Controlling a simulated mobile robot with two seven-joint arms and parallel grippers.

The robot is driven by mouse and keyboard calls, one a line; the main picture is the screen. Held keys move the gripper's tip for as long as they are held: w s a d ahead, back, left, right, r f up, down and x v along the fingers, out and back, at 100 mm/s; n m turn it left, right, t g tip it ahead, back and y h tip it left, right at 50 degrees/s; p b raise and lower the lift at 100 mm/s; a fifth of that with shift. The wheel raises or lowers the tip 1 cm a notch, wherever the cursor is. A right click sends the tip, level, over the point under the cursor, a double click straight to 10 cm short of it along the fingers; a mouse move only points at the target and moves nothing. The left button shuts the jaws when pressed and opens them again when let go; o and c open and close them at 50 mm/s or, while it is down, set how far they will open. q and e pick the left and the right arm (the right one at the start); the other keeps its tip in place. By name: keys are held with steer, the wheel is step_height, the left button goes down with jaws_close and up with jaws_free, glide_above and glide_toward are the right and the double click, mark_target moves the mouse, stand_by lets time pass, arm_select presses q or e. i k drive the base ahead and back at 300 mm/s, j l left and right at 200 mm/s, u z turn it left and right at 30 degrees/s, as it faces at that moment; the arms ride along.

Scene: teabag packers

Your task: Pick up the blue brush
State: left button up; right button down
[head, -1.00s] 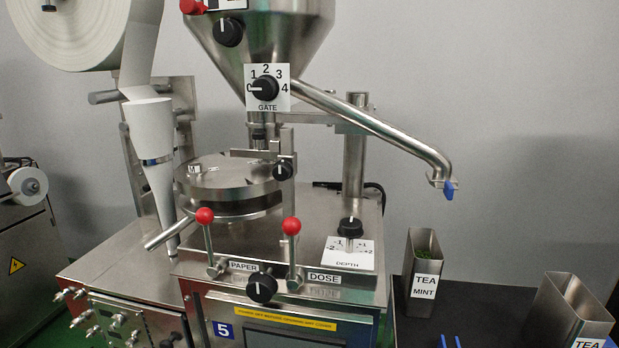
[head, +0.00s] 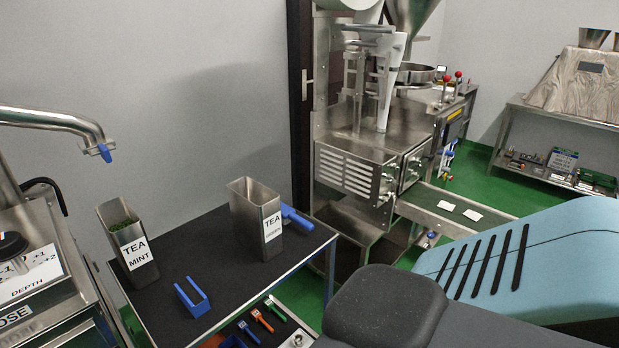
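A row of small coloured handles lies below the right edge of the black-topped table. A blue one (head: 248,332) is nearest, then an orange one (head: 262,320) and a green one (head: 276,308). The blue one may be the blue brush; its bristles are not clear. On the table top lie a blue U-shaped piece (head: 192,296) and a blue-handled item (head: 296,217), partly hidden behind a tin. Neither of my grippers is in view. A large light-blue and dark grey part of my own body fills the lower right.
The black table top (head: 205,245) holds the TEA MINT tin (head: 131,247) and a second TEA tin (head: 256,222). A steel outlet pipe (head: 60,120) overhangs from the left. A packing machine with a conveyor (head: 440,200) stands behind. Green floor shows between them.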

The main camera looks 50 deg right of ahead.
mark_target(288, 215)
steer(key=z, duration=1.5)
steer(key=u, duration=1.8)
steer(key=z, duration=1.8)
